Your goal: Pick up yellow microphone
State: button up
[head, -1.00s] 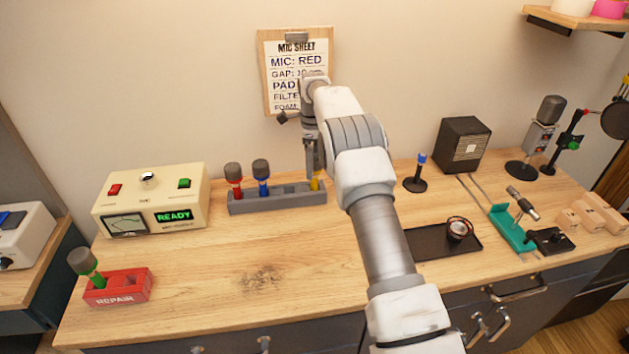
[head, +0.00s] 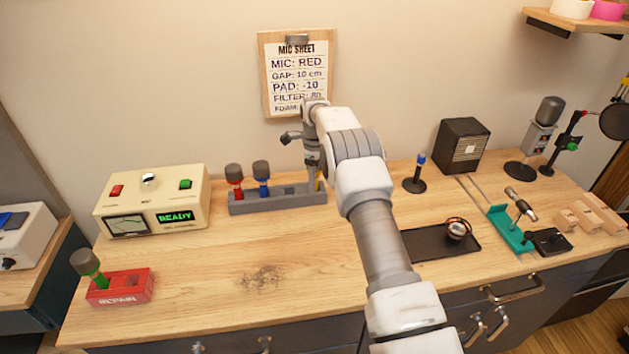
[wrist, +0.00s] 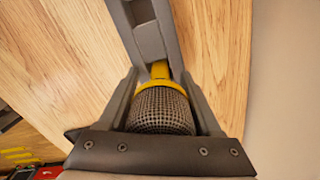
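The yellow microphone (wrist: 159,72) stands in the grey rack (head: 262,203). In the wrist view its grey mesh head (wrist: 160,111) is close to my palm. In the head view only a sliver of yellow (head: 319,181) shows at the rack's right end, behind my gripper. My gripper (wrist: 159,76) points down over it, with one finger on each side of the microphone. The fingers look open, with small gaps beside the yellow body. The fingertips are mostly hidden in the head view.
A red microphone (head: 235,181) and a blue microphone (head: 262,178) stand in the rack to the left. A cream meter box (head: 150,200) sits farther left. A black tray (head: 430,244) lies to the right.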

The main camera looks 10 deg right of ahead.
grip_shut()
jog(key=shift+r, duration=0.2)
notch_tip(320, 180, up, 4)
jog(key=shift+w+f+b, duration=0.1)
jog(key=shift+b, duration=0.35)
jog(key=s+d+r+b, duration=0.2)
jog(key=s+d+r, duration=0.4)
jog(key=s, duration=0.4)
jog(key=shift+r, duration=0.45)
jog(key=shift+s, duration=0.1)
